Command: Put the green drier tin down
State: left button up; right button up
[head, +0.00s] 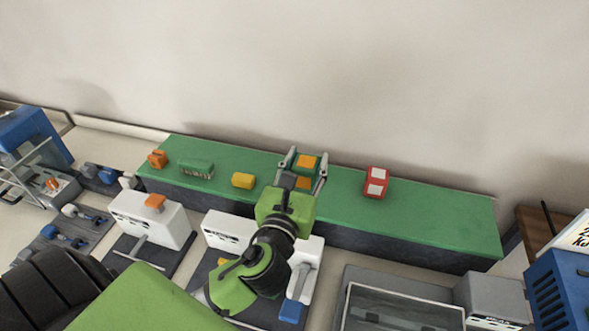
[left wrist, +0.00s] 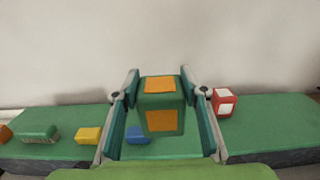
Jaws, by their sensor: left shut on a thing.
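The green drier tin (head: 306,172), with orange patches on its top and side, is between the fingers of my left gripper (head: 303,172). In the left wrist view the tin (left wrist: 161,106) is upright, with a finger of my left gripper (left wrist: 161,112) at each side. The gripper is shut on it. The tin is over the green-topped shelf (head: 430,215); I cannot tell whether its base touches the surface. My right gripper is not in view.
A red and white tin (head: 376,182) stands right of the gripper. A yellow block (head: 243,180), a green brush-like item (head: 196,169) and an orange item (head: 157,159) are to the left. A blue item (left wrist: 137,135) shows below the tin. The shelf's right end is clear.

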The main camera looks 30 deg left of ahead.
pick_arm(q)
jog(key=w+a+f, duration=0.2)
jog(key=w+f, duration=0.1)
jog(key=f, duration=0.1)
jog(key=w+a+f, duration=0.3)
jog(key=f, duration=0.1)
jog(key=w+a+f, duration=0.2)
jog(key=w+f, duration=0.1)
jog(key=f, duration=0.1)
jog(key=shift+w+a+f, duration=0.15)
jog(key=shift+w+a, duration=0.2)
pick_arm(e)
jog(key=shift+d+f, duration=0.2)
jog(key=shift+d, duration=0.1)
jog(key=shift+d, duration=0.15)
pick_arm(q)
jog(key=shift+f+b, duration=0.1)
jog(key=shift+b, duration=0.2)
jog(key=shift+f, duration=0.15)
jog(key=o, duration=1.2)
jog(key=shift+o, duration=0.2)
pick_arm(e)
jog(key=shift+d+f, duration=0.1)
